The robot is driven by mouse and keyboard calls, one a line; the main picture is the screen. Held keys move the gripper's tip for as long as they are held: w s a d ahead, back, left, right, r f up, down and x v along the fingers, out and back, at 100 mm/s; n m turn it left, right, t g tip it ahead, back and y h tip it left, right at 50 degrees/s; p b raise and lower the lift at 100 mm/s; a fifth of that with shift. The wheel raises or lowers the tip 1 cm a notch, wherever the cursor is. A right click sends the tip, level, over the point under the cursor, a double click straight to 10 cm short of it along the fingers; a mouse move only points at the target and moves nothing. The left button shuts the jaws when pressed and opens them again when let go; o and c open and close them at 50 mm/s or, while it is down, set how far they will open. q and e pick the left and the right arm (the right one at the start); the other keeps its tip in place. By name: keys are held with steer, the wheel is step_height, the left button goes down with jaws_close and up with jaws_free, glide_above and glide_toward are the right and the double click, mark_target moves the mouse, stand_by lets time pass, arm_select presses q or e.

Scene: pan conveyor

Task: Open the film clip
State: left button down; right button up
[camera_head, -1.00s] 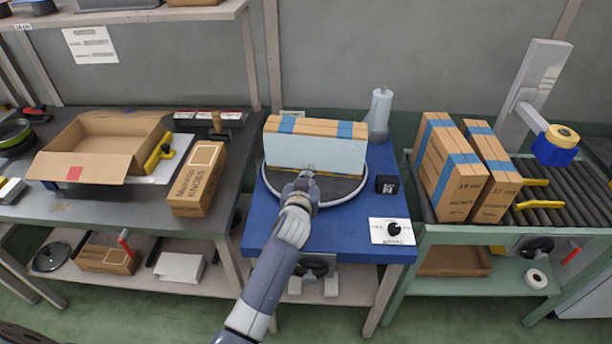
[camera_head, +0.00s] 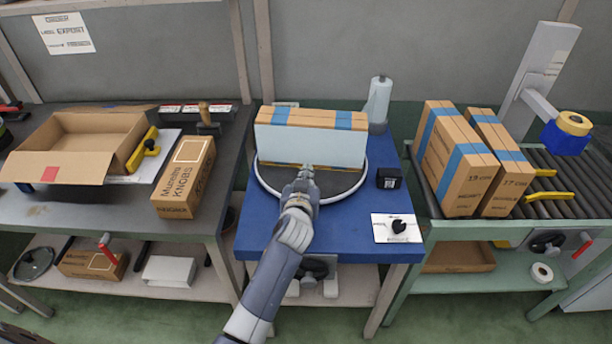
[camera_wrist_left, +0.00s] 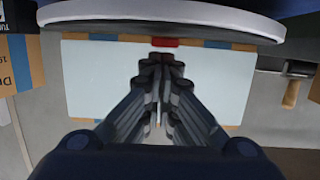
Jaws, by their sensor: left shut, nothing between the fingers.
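A carton stack with blue tape on top (camera_head: 311,118) stands on the round turntable (camera_head: 345,193). Its near face is covered by a pale blue film sheet (camera_head: 310,145), which also shows in the left wrist view (camera_wrist_left: 95,75). My left gripper (camera_head: 307,172) is shut and empty, in front of the film's lower edge. In the left wrist view its fingertips (camera_wrist_left: 162,60) are close to a small red piece (camera_wrist_left: 165,42) at the film's edge by the turntable rim (camera_wrist_left: 160,18). This may be the film clip; I cannot tell if they touch. My right gripper is not in view.
A film roll (camera_head: 379,100) stands behind the turntable on the blue table (camera_head: 275,236). A black box (camera_head: 389,178) and a dial card (camera_head: 397,228) lie right. Taped cartons (camera_head: 458,165) stand on the roller conveyor (camera_head: 580,195). An open carton (camera_head: 85,143) is left.

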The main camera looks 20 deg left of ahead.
arm_select(q)
steer(key=shift+r, duration=0.1)
steer(key=shift+w+r+g+p, duration=0.1)
steer(key=shift+w+g+p, duration=0.15)
steer(key=shift+p, duration=0.95)
steer(key=shift+f+g+p, duration=0.25)
steer(key=shift+p, duration=0.05)
steer(key=shift+s+f+b, duration=0.1)
steer(key=shift+f+b, duration=0.1)
steer(key=shift+b, duration=0.1)
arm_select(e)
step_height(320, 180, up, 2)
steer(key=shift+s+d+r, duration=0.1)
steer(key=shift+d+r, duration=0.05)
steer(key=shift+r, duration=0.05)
arm_select(q)
steer(key=shift+a, duration=0.1)
steer(key=shift+w+a+r, duration=0.1)
steer(key=shift+w+r, duration=0.05)
steer(key=shift+w, duration=0.7)
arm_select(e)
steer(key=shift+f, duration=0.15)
arm_select(q)
steer(key=shift+r, duration=0.1)
